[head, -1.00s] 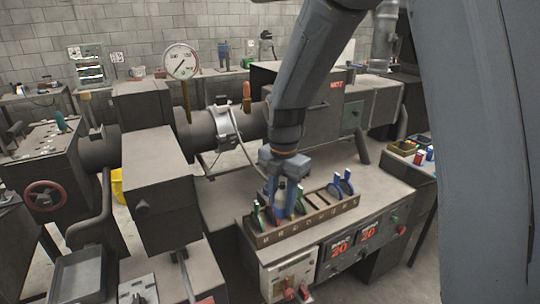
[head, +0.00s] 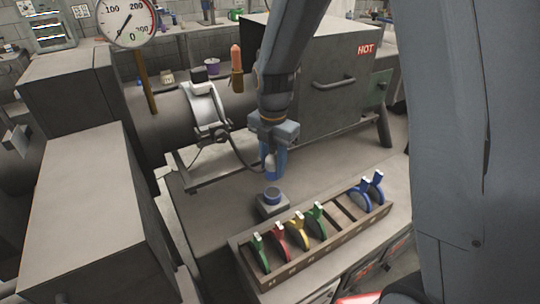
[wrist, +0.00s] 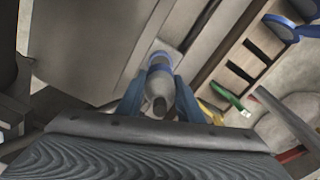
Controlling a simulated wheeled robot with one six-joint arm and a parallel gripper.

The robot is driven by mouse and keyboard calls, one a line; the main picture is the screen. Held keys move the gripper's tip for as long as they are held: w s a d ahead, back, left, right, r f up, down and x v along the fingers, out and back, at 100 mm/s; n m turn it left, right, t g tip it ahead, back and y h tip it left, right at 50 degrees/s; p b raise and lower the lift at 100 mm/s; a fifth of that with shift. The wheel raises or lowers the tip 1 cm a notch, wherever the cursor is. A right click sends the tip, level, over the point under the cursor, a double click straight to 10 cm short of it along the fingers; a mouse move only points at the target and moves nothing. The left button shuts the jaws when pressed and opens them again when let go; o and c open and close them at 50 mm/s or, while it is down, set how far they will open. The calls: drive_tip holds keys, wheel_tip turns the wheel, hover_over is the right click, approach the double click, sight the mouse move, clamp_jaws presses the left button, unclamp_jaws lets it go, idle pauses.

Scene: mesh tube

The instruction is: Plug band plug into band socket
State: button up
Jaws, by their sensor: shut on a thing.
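My gripper (head: 270,168) points down and is shut on the band plug (head: 269,163), a grey plug mostly hidden between the blue fingers. In the wrist view the plug (wrist: 160,95) sits between both fingers. A dark cable runs from it to the pale heater band (head: 204,105) around the tube. The band socket (head: 272,196), blue-ringed on a small grey block, stands on the bench just below the gripper. In the head view a gap shows between fingertips and socket. In the wrist view plug and socket overlap, so I cannot tell their exact alignment.
A wooden rack (head: 290,274) with green, red, yellow and blue clamp-like pieces stands right in front of the socket. The furnace box (head: 330,85) marked HOT is behind. A grey cabinet (head: 85,215) stands at left. Bare bench (head: 210,205) lies left of the socket.

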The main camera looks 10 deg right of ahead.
idle(0.4)
drive_tip(key=shift+f+b, duration=2.2)
drive_tip(key=shift+f, duration=0.7)
drive_tip(key=shift+p, duration=0.6)
drive_tip(key=shift+f+b, duration=0.35)
drive_tip(key=shift+f, duration=0.3)
idle(0.5)
drive_tip(key=o, duration=1.1)
drive_tip(key=shift+c, duration=0.2)
drive_tip(key=shift+r+b, duration=0.85)
drive_tip(key=shift+r, duration=3.1)
